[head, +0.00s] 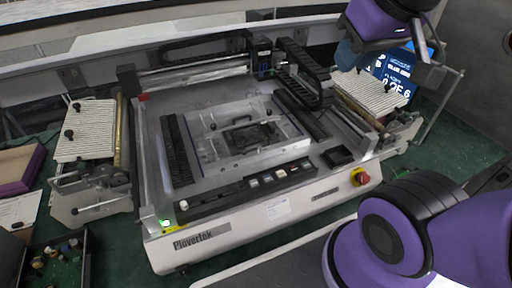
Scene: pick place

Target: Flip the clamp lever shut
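A flat framed fixture (210,150) lies in the middle of the machine bed. A small dark handle (236,121) stands on it and may be the clamp lever; it is too small to tell whether it is open or shut. A dark rectangular part (255,138) lies within the frame. My gripper (428,68) is at the upper right, over the right side of the machine and well apart from the fixture. Its fingers are not clear enough to tell whether they are open or shut.
The pale machine (205,257) fills the middle, with a gantry (190,72) behind the fixture. A red stop button (360,177) is on its front right. Ribbed side trays stand left (86,130) and right (366,91). A lit screen (398,68) is behind my gripper.

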